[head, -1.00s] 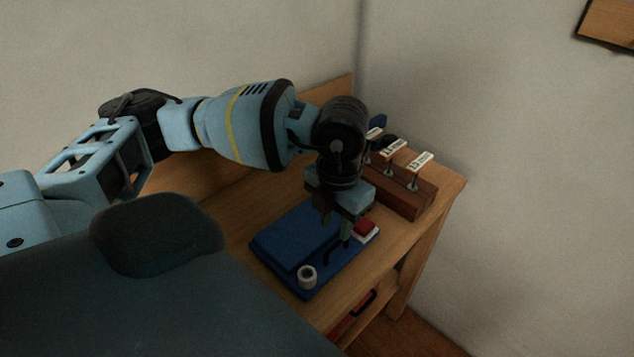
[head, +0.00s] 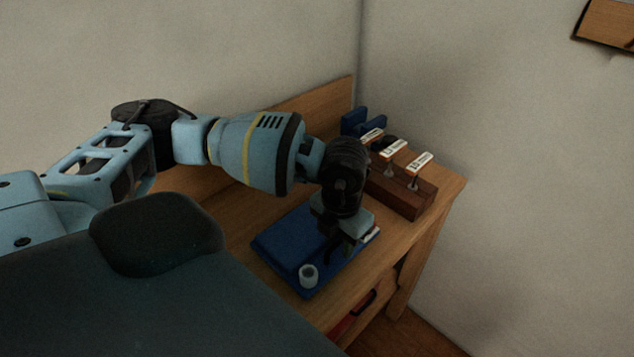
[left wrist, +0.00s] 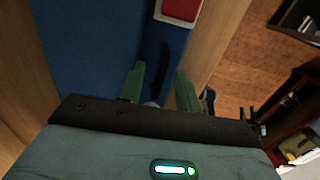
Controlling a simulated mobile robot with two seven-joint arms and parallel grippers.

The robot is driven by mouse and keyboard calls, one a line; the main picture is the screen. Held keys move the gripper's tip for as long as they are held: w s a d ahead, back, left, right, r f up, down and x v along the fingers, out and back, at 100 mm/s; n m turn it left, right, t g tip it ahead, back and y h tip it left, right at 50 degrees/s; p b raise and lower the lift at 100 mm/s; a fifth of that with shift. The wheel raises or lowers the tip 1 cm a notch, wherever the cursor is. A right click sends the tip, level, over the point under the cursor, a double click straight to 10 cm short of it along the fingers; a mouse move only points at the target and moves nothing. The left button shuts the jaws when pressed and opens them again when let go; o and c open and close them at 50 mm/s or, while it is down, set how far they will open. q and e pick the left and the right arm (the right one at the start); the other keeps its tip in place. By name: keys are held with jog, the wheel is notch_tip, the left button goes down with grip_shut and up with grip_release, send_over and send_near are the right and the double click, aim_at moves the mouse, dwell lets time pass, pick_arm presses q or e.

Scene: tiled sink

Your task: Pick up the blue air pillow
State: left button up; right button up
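A blue slab with a raised flat blue part (head: 290,238) lies on the wooden bench. I cannot tell whether any of it is the blue air pillow; no clearly puffed pillow shows. My left gripper (head: 338,252) is low over the right part of this slab, pointing down. In the left wrist view, its two green fingers (left wrist: 161,82) stand apart, with a dark curved piece (left wrist: 161,68) ahead of the gap. A small pale thing shows between the finger bases, too hidden to name. The blue surface (left wrist: 100,45) fills the left of that view. My right gripper is out of view.
A brown wooden rack (head: 410,197) with labelled tags stands behind. The bench's right edge is close.

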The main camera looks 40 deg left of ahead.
pick_arm(q)
jog(key=shift+s+f, duration=0.3)
jog(key=shift+f, duration=0.4)
grip_shut()
jog(key=shift+f, duration=0.1)
jog(key=shift+w, duration=0.1)
jog(key=shift+w+r, duration=0.15)
jog(key=shift+r, duration=0.55)
notch_tip(320, 180, up, 9)
jog(key=shift+r, duration=0.2)
